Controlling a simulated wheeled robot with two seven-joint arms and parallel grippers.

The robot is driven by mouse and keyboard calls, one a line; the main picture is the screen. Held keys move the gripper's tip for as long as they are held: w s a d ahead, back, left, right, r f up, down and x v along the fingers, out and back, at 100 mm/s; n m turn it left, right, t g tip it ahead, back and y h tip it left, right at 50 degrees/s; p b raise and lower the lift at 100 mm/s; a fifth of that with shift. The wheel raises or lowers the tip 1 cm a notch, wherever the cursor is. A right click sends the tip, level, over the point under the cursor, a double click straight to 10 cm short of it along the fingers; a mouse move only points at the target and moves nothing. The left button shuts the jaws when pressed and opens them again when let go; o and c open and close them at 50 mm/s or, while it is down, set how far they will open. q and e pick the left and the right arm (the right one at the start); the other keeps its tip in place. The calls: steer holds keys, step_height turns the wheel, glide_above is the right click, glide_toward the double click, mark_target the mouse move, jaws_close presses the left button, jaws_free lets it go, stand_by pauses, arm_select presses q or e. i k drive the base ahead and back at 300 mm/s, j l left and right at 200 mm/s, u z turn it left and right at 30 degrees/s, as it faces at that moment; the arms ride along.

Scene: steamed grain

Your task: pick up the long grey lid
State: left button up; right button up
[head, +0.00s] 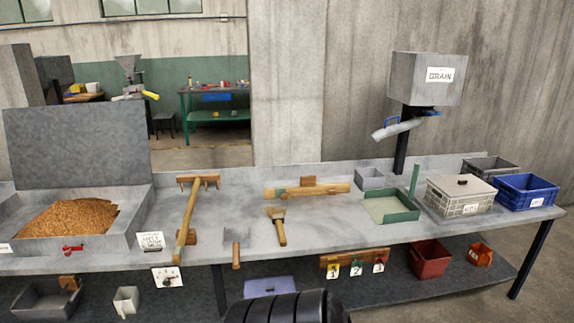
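A large flat grey panel (77,140) stands upright behind the grain trough (135,222) at the left; it looks like the long grey lid, raised, though I cannot tell whether it is hinged. Brown grain (68,217) lies uncovered in the trough. At the right, a pale lid (462,185) with a dark knob sits on a light grey crate (457,207). Neither of my grippers shows in the head view. A dark ribbed rounded part shows at the bottom edge.
The grey bench (335,232) holds a wooden rake (190,210), a scraper (236,240), a brush (279,225), a green-edged tray (412,212) and a blue crate (527,191). A grain hopper (427,78) rises behind. Bins, including a red one (430,260), stand on the lower shelf.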

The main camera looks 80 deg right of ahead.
mark_target(465, 185)
steer(key=z, duration=3.95)
